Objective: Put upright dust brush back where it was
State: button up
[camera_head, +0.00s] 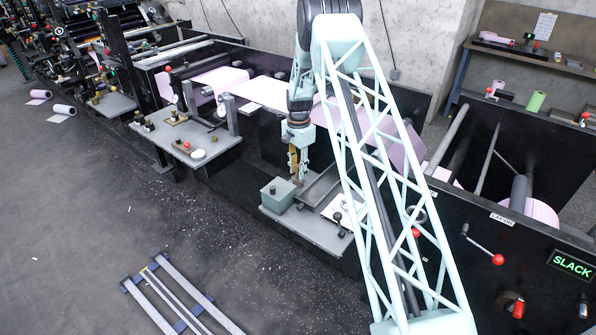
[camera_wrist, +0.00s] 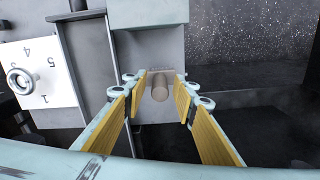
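My gripper (camera_head: 298,172) points down over the small side table beside the machine. In the wrist view its two yellow-padded fingers (camera_wrist: 161,88) are spread open. A short brownish round handle (camera_wrist: 159,90), apparently the upright dust brush, stands between the fingertips. A narrow gap shows on each side of it, so the pads do not appear to touch it. The brush's lower part is hidden in the wrist view. In the head view the fingers hide most of the brush.
A grey-green box (camera_head: 277,194) sits on the grey side table (camera_head: 300,228), left of my gripper. A dark tray (camera_head: 321,187) lies to the right. A white numbered plate with a knob (camera_wrist: 38,75) is nearby. The machine's dark panel stands close behind.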

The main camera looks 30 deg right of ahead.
jog(key=shift+o, duration=0.2)
jog(key=shift+r, duration=0.1)
notch_tip(320, 180, up, 11)
jog(key=shift+r, duration=0.4)
dwell(0.6)
dwell(0.5)
